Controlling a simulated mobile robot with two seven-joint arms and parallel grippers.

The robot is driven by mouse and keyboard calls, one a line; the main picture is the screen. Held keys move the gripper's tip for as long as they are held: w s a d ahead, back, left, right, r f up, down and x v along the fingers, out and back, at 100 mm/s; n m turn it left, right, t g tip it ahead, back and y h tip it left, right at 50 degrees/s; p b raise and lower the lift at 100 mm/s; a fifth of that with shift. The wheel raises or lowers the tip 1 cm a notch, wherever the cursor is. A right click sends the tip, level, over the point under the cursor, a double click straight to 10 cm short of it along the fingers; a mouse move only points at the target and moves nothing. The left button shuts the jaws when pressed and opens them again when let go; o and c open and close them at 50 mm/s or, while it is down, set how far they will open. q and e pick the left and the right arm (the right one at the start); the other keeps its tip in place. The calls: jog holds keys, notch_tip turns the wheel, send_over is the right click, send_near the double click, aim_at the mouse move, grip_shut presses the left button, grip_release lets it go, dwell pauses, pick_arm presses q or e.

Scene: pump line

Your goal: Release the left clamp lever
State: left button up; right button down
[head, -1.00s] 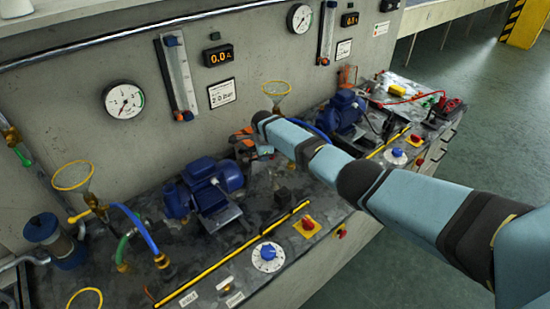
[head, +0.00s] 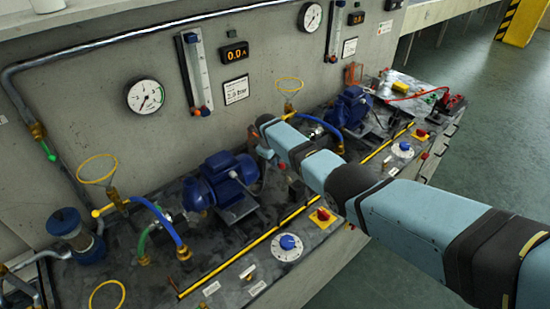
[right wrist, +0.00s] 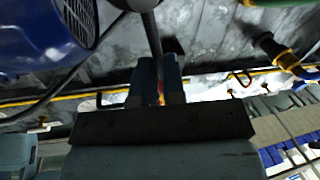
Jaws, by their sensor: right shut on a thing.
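My right gripper (head: 264,155) reaches in from the right and is beside the fan end of the left blue pump motor (head: 230,175). In the right wrist view my right gripper (right wrist: 160,85) is shut, with a thin dark lever (right wrist: 152,38) between its two fingers. A reddish spot shows low between the fingers. The blue motor also fills the upper left of the right wrist view (right wrist: 45,35). In the head view the arm hides the lever, and I cannot tell there how far it is turned. My left gripper is not in view.
A second blue motor (head: 350,107) stands farther right on the bench. A blue dial (head: 288,243) and a red-yellow switch (head: 322,217) sit near the front edge.

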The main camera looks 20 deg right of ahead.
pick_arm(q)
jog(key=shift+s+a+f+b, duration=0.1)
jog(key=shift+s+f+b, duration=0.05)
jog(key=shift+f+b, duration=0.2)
pick_arm(e)
jog(key=shift+s+a+f+m, duration=0.1)
jog(key=shift+s+a+m, duration=0.2)
jog(key=shift+m, duration=0.35)
jog(key=shift+s+a+m, duration=0.1)
jog(key=shift+a+m, duration=0.25)
jog(key=shift+m, duration=0.3)
jog(key=c, duration=1.5)
grip_release()
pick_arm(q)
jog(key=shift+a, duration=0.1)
pick_arm(e)
jog(key=shift+r, duration=0.2)
